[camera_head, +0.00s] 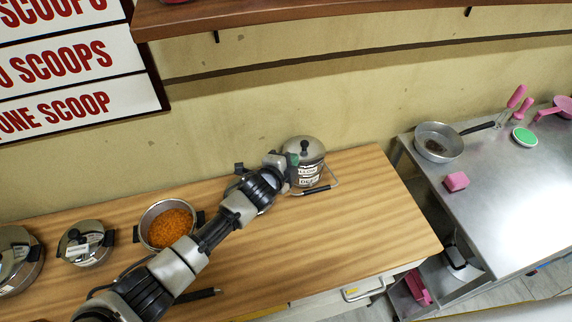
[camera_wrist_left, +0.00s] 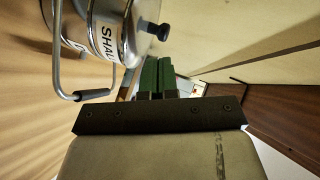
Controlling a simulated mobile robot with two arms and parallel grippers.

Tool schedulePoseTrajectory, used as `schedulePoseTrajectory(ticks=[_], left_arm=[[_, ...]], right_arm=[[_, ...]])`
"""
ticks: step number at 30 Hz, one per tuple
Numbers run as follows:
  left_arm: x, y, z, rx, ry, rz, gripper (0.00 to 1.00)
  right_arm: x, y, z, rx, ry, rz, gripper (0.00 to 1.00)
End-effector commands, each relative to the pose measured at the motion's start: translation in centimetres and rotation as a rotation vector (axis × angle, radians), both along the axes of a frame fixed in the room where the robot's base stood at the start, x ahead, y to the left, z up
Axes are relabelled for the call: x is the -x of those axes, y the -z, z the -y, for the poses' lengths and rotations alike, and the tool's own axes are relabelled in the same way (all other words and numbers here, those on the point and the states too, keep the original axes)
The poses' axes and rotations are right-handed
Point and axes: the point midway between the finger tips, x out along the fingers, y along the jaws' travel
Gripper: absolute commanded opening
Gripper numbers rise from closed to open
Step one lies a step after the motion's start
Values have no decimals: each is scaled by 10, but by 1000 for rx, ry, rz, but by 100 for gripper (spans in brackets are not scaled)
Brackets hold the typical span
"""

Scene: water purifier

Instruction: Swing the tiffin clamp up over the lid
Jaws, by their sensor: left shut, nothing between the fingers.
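The steel tiffin (camera_head: 305,172) stands upright near the back edge of the wooden counter, with its lid and black knob (camera_head: 304,146) on top. Its wire clamp (camera_head: 334,178) hangs low on the front right side, with a black grip (camera_head: 317,190). My left gripper (camera_head: 293,159) is at the tiffin's left side, near lid height; whether it touches cannot be told. In the left wrist view, the green fingers (camera_wrist_left: 156,77) are together and empty. The tiffin (camera_wrist_left: 105,28) is at upper left there, and the clamp's black grip (camera_wrist_left: 92,95) is apart from the fingers. My right gripper is not in view.
A pot of orange food (camera_head: 170,226) and lidded pots (camera_head: 86,243) stand to the left on the counter (camera_head: 375,215). The wall is close behind the tiffin. A shelf (camera_head: 300,14) runs above. A metal table (camera_head: 500,190) with a pan (camera_head: 438,142) is at right.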

Motion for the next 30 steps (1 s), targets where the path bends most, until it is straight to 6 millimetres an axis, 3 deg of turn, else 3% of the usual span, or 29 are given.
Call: schedulePoseTrajectory(ticks=[9,30], left_arm=[[0,0,0,1,1,1,0],[1,0,0,1,1,1,0]], right_arm=[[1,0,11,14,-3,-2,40],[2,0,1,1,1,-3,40]])
